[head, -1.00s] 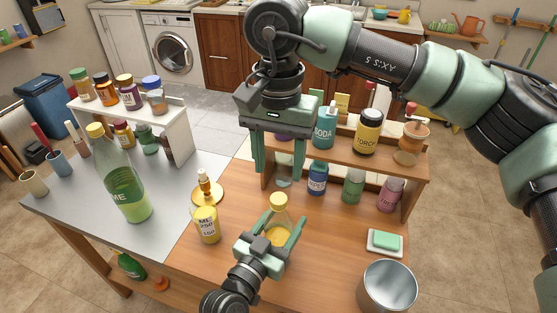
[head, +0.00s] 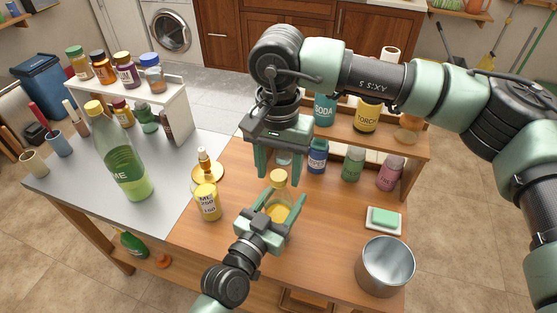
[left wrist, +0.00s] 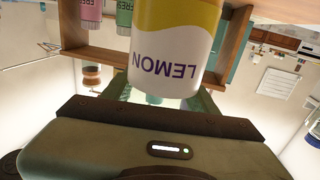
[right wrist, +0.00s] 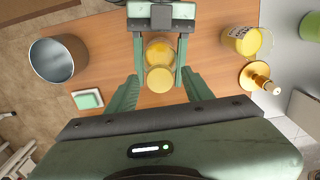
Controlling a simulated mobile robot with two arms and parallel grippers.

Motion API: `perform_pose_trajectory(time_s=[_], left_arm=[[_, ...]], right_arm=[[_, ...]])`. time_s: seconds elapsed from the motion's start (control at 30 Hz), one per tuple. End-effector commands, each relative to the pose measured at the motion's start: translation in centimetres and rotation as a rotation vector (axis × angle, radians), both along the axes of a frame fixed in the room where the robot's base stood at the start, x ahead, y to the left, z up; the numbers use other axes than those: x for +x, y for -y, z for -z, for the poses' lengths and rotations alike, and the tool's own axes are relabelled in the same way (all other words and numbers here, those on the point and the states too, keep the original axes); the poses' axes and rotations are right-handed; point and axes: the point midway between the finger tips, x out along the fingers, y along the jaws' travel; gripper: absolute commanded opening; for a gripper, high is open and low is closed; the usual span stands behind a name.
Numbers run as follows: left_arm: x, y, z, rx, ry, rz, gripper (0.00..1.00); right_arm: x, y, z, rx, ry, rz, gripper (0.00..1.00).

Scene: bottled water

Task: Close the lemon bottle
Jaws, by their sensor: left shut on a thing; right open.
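The lemon bottle (head: 277,212), with yellow contents, stands upright on the wooden table. The left wrist view shows its LEMON label (left wrist: 172,68) upside down. My left gripper (head: 273,204) is shut around its body. A yellow cap (head: 279,175) sits at the bottle's top; I cannot tell how tightly. My right gripper (head: 280,179) points down, open, with its fingers either side of the cap. In the right wrist view the cap (right wrist: 160,79) lies between the open fingers, with a gap on both sides.
A metal bucket (head: 385,266) and a soap dish (head: 383,219) stand at the right. A yellow container (head: 207,201) and a gold pump piece (head: 205,165) are to the left. A wooden shelf (head: 389,140) with several bottles stands behind. A tall green bottle (head: 122,160) stands on the grey tabletop.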

Motion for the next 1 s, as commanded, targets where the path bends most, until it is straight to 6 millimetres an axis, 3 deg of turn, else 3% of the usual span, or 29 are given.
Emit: perform_pose_trajectory(time_s=[0.2, 0.4, 0.77, 0.87, 1.0], left_arm=[[-0.02, 0.02, 0.10, 0.000, -0.002, 0.001, 0.00], [-0.02, 0.02, 0.10, 0.000, -0.002, 0.001, 0.00], [-0.03, 0.03, 0.09, 0.001, -0.002, 0.001, 0.00], [-0.03, 0.03, 0.09, 0.001, -0.002, 0.001, 0.00], [-0.03, 0.03, 0.09, 0.001, -0.002, 0.001, 0.00]], right_arm=[[0.00, 0.00, 0.03, 0.000, 0.000, 0.000, 0.51], [0.00, 0.00, 0.02, 0.000, 0.000, 0.000, 0.00], [0.01, -0.02, 0.01, 0.000, 0.000, 0.049, 0.00], [0.01, -0.02, 0.03, 0.000, 0.000, 0.201, 0.00], [0.01, -0.03, 0.06, 0.001, 0.000, 0.535, 0.00]])
